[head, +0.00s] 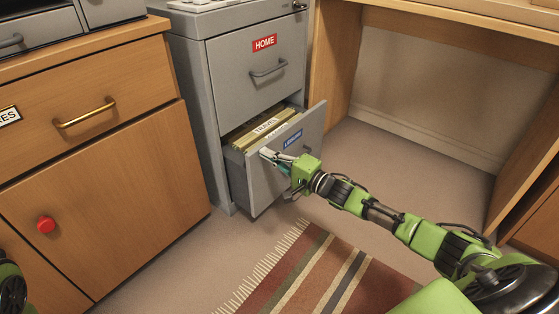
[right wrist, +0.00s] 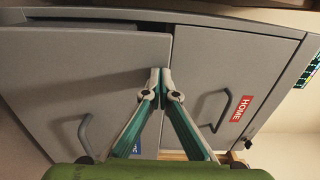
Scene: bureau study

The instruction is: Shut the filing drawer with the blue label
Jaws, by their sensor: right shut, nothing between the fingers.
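The filing drawer with the blue label (head: 258,184) is the lower drawer of the grey cabinet and stands pulled out. Its blue label (head: 292,138) is on the upper part of its front, and folders (head: 265,127) show inside. My right gripper (head: 264,153) is shut and empty at the drawer front, left of the label and near the top edge. In the right wrist view its fingertips (right wrist: 160,75) overlap the edge of the grey front; I cannot tell if they touch. A handle (right wrist: 85,135) shows there.
The upper drawer (head: 240,70) with a red HOME label is shut. A wooden cabinet (head: 110,180) with a brass handle and red knob stands left. The desk's kneehole (head: 425,95) is open at right. A striped rug (head: 315,275) lies on the floor in front.

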